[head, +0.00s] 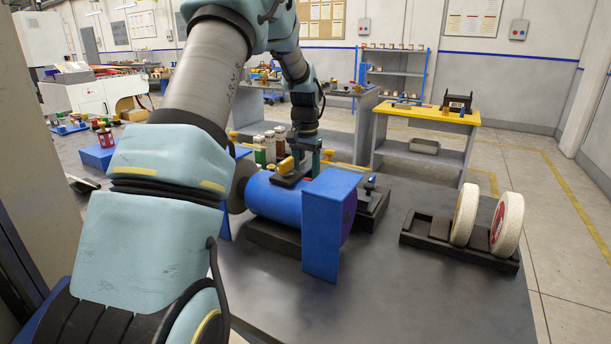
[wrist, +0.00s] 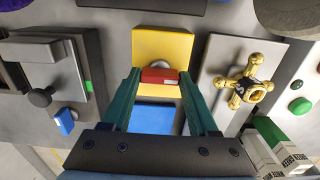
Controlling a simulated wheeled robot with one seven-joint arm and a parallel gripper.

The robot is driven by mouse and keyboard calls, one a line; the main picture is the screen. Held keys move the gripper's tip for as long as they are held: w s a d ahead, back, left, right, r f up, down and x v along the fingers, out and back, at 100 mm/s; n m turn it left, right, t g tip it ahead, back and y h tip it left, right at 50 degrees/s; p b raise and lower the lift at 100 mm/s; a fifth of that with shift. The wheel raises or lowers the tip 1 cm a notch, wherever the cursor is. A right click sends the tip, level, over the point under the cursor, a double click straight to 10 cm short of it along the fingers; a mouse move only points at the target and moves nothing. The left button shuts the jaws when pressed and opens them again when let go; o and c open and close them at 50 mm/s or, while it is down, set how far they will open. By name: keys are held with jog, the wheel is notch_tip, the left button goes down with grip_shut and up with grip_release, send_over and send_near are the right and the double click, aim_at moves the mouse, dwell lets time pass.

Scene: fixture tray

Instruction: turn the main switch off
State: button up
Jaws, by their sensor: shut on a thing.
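The main switch shows in the wrist view as a red handle (wrist: 160,76) on a yellow plate (wrist: 164,44). My gripper (wrist: 159,82) has its two teal fingers on either side of the red handle and is shut on it. The handle lies crosswise in the picture. A blue surface (wrist: 157,118) lies below, between the fingers. In the head view my gripper (head: 304,160) points down behind the blue cylinder, and the red handle cannot be made out there.
In the wrist view a brass cross handle (wrist: 242,86) is close on the right, and a latch with a black knob (wrist: 41,97) is on the left. In the head view a blue cylindrical machine (head: 273,200) stands in front of my gripper. Two pale wheels (head: 507,224) stand in a black rack.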

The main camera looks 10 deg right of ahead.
aim_at(306, 178)
dwell(0.4)
jog(key=o, duration=1.4)
notch_tip(306, 178, up, 11)
jog(key=shift+f+b, duration=0.1)
jog(key=shift+b, duration=1.05)
